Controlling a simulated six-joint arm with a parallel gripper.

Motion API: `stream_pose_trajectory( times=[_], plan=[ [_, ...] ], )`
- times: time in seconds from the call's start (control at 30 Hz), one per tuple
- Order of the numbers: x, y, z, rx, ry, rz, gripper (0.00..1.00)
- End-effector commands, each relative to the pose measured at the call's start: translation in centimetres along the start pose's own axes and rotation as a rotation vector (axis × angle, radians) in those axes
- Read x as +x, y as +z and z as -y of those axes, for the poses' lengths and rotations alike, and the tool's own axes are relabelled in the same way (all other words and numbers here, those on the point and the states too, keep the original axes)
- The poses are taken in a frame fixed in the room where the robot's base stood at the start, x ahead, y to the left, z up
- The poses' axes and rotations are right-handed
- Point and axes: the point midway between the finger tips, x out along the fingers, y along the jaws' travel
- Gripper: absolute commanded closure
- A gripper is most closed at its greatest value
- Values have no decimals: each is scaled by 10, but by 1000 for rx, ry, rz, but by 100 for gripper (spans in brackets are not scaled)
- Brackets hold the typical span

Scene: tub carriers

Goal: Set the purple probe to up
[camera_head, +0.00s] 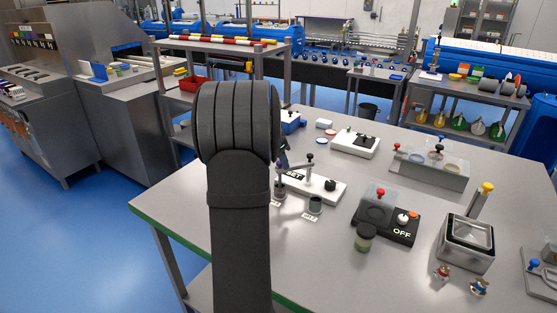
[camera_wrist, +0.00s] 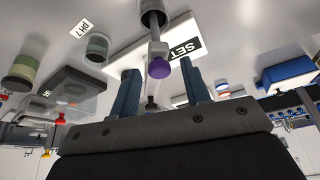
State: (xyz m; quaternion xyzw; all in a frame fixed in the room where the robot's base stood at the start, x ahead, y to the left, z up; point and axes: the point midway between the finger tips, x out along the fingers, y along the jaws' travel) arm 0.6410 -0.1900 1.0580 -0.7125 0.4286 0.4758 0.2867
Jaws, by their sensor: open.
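The purple probe (camera_wrist: 158,68) shows in the wrist view as a round purple knob on a grey stem. The stem runs toward a dark grey cup (camera_wrist: 153,14); whether its tip is inside the cup I cannot tell. A white base (camera_wrist: 120,50) with a black SET label lies behind it; it also shows in the head view (camera_head: 325,190). My gripper (camera_wrist: 160,70) is open, with one blue finger on each side of the purple knob in the picture, and no contact is clear. In the head view my arm hides most of the gripper and probe.
A second grey cup (camera_head: 315,205) stands beside the base, near a pH 7 label. A jar with a green band (camera_head: 364,238) and a black box marked OFF (camera_head: 400,232) stand to the right. The table's left front corner is clear.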

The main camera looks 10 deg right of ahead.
Motion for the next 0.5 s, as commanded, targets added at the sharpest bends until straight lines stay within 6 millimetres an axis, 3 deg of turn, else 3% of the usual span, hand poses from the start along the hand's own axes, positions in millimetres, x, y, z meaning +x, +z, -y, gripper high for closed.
stream_pose_trajectory(
  times=[0.3,0.5],
  plan=[
    [3,0,0,0,0,0,59],
    [2,0,0,0,0,0,98]
  ],
)
